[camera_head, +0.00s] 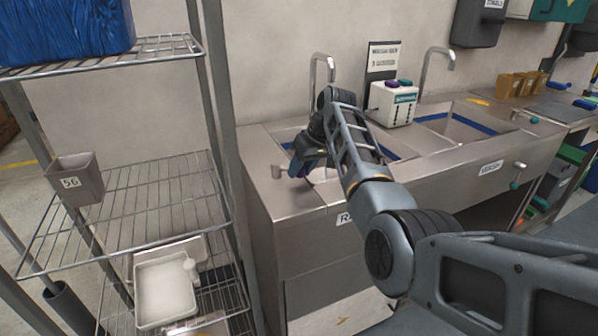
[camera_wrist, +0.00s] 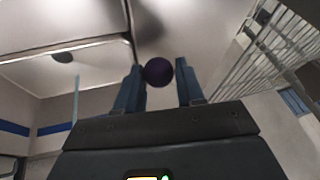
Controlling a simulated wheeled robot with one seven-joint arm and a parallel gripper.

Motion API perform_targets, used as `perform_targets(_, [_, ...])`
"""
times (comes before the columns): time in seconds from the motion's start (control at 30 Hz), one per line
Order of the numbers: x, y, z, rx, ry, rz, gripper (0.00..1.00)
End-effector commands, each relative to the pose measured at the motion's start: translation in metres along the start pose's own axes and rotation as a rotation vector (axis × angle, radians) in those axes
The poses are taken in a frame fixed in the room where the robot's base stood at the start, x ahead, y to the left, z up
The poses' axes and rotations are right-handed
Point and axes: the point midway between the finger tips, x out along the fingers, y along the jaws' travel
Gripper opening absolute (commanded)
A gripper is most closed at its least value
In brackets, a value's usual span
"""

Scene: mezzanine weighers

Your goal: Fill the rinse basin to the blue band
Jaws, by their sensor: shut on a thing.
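The rinse basin (camera_head: 270,137) is the left sink of a steel counter, its label partly hidden by my arm. A blue band (camera_head: 389,152) runs along its inner wall and shows in the wrist view (camera_wrist: 14,128). A tall spout (camera_head: 322,62) stands behind it. My gripper (camera_head: 303,168) is at the basin's front left edge. In the wrist view my gripper (camera_wrist: 160,82) has a round purple knob (camera_wrist: 158,71) between its fingers, and it is shut on it. A thin pale blue line (camera_wrist: 76,97) shows there; I cannot tell if it is water. My arm hides much of the basin; the water level is unclear.
A wire shelf rack (camera_head: 150,195) stands close on the left with a grey bin (camera_head: 76,180) and a white tray (camera_head: 165,288). A second basin (camera_head: 455,125) with a teal knob (camera_head: 514,185) is on the right. A white dispenser box (camera_head: 392,103) stands between the basins.

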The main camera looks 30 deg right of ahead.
Motion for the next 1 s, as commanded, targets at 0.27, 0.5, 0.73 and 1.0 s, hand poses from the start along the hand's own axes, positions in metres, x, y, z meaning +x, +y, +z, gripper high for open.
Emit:
perform_targets(0.27, [-0.0046, 0.0052, -0.0073, -0.030, 0.011, -0.006, 0.00])
perform_targets(0.5, [-0.0049, 0.0046, -0.0078, -0.031, 0.012, -0.007, 0.00])
perform_targets(0.73, [-0.0046, 0.0039, -0.0077, -0.033, 0.011, -0.008, 0.49])
perform_targets(1.0, [-0.0017, 0.0026, -0.0048, -0.035, 0.003, -0.012, 0.64])
